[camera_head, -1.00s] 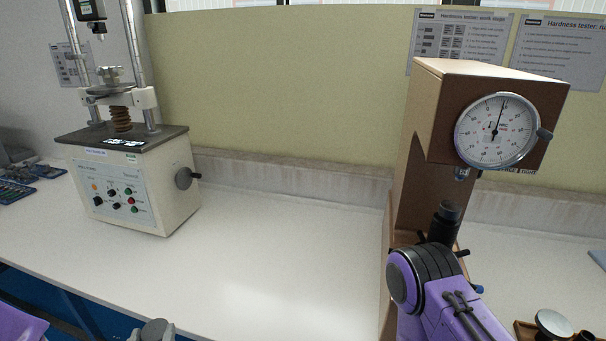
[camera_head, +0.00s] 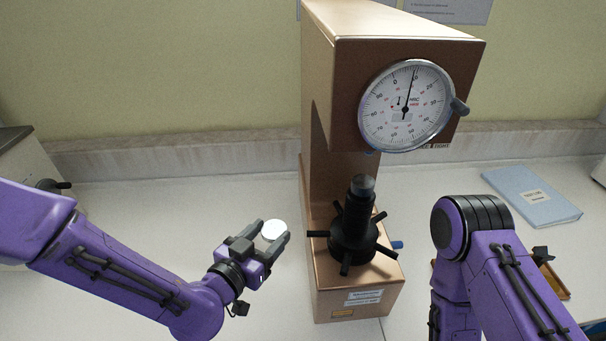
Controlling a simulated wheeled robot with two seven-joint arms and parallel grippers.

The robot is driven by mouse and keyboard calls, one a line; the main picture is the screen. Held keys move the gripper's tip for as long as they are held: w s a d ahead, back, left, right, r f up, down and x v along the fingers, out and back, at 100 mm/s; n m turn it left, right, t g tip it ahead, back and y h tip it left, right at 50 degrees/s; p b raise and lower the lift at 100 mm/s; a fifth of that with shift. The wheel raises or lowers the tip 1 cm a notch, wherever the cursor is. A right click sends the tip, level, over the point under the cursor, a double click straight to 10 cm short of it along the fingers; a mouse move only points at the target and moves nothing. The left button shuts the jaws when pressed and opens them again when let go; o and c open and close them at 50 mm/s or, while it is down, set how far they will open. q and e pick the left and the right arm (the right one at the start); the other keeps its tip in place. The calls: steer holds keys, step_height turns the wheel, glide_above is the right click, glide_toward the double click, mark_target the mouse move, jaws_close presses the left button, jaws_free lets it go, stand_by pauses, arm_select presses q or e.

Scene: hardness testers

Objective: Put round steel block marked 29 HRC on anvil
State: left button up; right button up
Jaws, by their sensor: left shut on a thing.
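My left gripper (camera_head: 268,239) comes in from the left and is shut on a round, pale steel block (camera_head: 273,230). It holds the block in the air to the left of the brown hardness tester (camera_head: 326,120). Any marking on the block is too small to read. The tester's anvil (camera_head: 362,183) is the small round top of the black screw post, below the dial, and nothing lies on it. My right arm stands to the right of the tester, and its gripper cannot be made out.
The black handwheel (camera_head: 353,242) with spoke handles surrounds the post. A blue folder (camera_head: 531,196) lies at the right. A wooden tray (camera_head: 556,283) is partly hidden behind my right arm. Another machine (camera_head: 18,150) stands at the far left. The white bench (camera_head: 200,215) between is clear.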

mark_target(362, 187)
arm_select(q)
steer(key=s+d+r+m+g+h+p, duration=0.1)
steer(key=d+r, duration=0.1)
steer(key=r, duration=0.2)
steer(key=s+d+r+m+g+h, duration=0.1)
steer(key=d+r+m+g+h, duration=0.1)
steer(key=r, duration=0.3)
steer(key=s+d+r+m+g+h+p, duration=0.1)
steer(key=d+r+g+h, duration=0.1)
steer(key=r, duration=0.3)
steer(key=shift+d+r+m+p, duration=0.25)
steer(key=shift+d+m+p, duration=0.1)
steer(key=shift+m, duration=0.05)
steer(key=shift+s+d+r+b+x, duration=0.15)
steer(key=shift+b+x, duration=0.2)
steer(key=shift+x, duration=1.3)
steer(key=shift+s+d+r+b+x, duration=0.15)
steer(key=shift+b+x, duration=0.15)
steer(key=shift+x, duration=1.4)
steer(key=shift+a+r+b+x, duration=0.15)
steer(key=shift+b+x, duration=0.2)
steer(key=shift+x, duration=1.3)
arm_select(e)
steer(key=shift+d+r, duration=0.1)
steer(key=shift+r, duration=0.75)
arm_select(q)
steer(key=shift+s, duration=0.1)
steer(key=shift+f, duration=0.15)
arm_select(e)
steer(key=shift+f, duration=0.15)
